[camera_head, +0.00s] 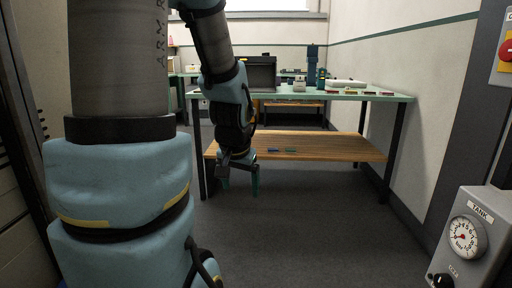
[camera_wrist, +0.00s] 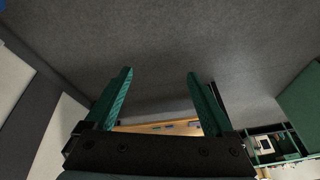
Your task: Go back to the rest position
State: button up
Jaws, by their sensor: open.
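My gripper (camera_head: 240,184) hangs at the end of my arm in the head view, fingers pointing down, in front of the low wooden shelf of the table. In the wrist view my gripper (camera_wrist: 160,82) shows two green fingers spread wide apart.
A table with a pale green top (camera_head: 345,95) and a low wooden shelf (camera_head: 330,148) stands ahead, with several small items on it. A gauge box marked TANK (camera_head: 474,240) is at the lower right. Grey floor (camera_head: 310,235) is clear in the middle.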

jog(key=s+a+f+n+g, duration=0.2)
jog(key=s+a+f+n, duration=0.1)
jog(key=s, duration=0.4)
notch_tip(320, 180, up, 16)
jog(key=p, duration=1.6)
jog(key=shift+s+d+r+g, duration=0.15)
jog(key=shift+r+g, duration=0.1)
jog(key=shift+g, duration=0.05)
